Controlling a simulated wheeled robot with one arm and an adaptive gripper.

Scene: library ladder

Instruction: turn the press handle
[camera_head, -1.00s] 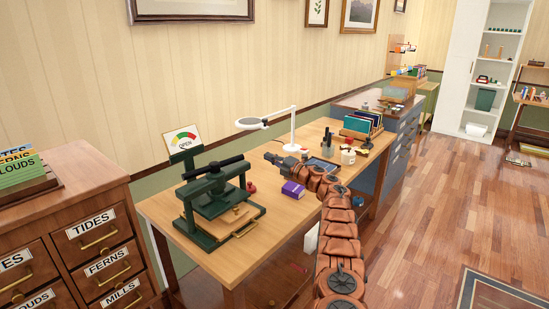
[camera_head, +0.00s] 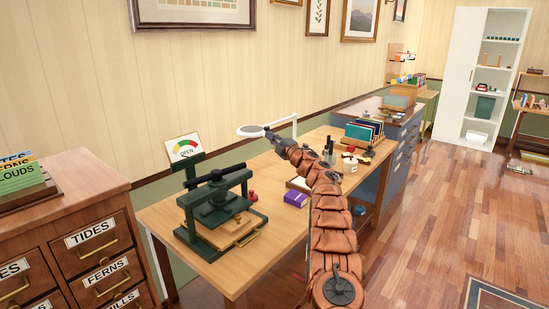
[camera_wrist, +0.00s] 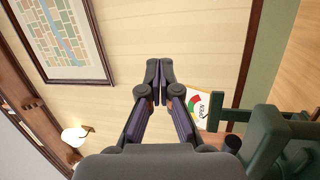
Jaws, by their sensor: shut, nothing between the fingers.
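The dark green press (camera_head: 215,215) stands on the near end of the wooden table, with a wooden board in its base. Its black handle bar (camera_head: 217,176) lies across the top. My gripper (camera_head: 268,133) is raised behind and to the right of the press, apart from the handle. In the wrist view my gripper (camera_wrist: 158,68) is shut and empty, facing the wall. There the press (camera_wrist: 262,135) and the gauge card (camera_wrist: 196,106) are at the right, and a dark handle end (camera_wrist: 233,143) shows beside the frame.
A magnifier lamp (camera_head: 252,130) stands close behind my gripper. A purple box (camera_head: 296,198) and a small red object (camera_head: 252,195) lie right of the press. A file rack (camera_head: 362,135) is farther back. A labelled drawer cabinet (camera_head: 75,215) stands at the left.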

